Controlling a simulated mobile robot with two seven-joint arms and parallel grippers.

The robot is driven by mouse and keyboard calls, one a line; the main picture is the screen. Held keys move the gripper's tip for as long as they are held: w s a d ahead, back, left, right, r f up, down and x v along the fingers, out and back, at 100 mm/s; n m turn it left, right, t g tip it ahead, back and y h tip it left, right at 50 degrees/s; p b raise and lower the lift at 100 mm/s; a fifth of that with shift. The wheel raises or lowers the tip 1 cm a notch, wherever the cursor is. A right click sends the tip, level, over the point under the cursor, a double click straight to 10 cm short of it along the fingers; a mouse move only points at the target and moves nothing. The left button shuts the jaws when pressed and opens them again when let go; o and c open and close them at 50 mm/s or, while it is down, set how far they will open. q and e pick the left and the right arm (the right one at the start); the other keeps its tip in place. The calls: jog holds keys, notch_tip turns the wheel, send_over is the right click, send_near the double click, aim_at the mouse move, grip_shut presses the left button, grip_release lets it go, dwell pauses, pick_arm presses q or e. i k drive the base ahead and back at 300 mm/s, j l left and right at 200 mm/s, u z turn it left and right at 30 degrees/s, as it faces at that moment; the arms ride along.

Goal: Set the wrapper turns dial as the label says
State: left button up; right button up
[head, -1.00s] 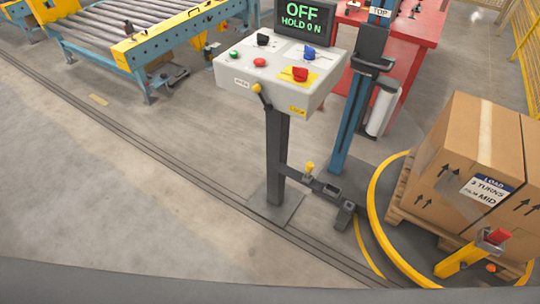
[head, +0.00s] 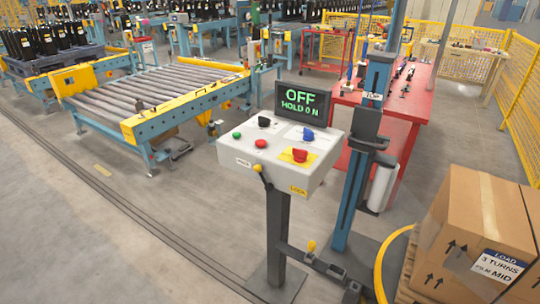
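The wrapper's control box (head: 235,157) stands on a dark post in the middle. Its top carries a black knob (head: 264,121), a blue knob (head: 308,134) and a red knob (head: 300,155) on a yellow plate. A green button (head: 236,135) and a red button (head: 261,143) sit at the left. The knob markings are too small to read, so I cannot tell which is the turns dial. The display (head: 302,101) reads "OFF" and "HOLD 0 N". The label (head: 497,265) on a carton (head: 470,215) reads "LOAD", "3 TURNS", "FILM MID". Neither gripper is in view.
The blue wrapper mast (head: 352,195) with a film roll (head: 382,187) stands right of the box. A yellow ring (head: 384,262) curves around the pallet load. A roller conveyor (head: 150,95) is behind left, a red table (head: 410,105) behind right. Floor at the left front is clear.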

aim_at(264, 122)
jog(key=i+j+z, duration=0.3)
jog(key=i+j, duration=0.2)
jog(key=i+j+z, duration=0.1)
jog(key=j, duration=0.3)
jog(key=i+j+z, duration=0.15)
jog(key=i+j, duration=0.2)
jog(key=i+j+z, duration=0.15)
jog(key=j, duration=0.2)
jog(key=i+j+z, duration=0.15)
jog(key=j, duration=0.2)
jog(key=i+j+z, duration=0.15)
jog(key=j, duration=0.25)
jog(key=i, duration=0.05)
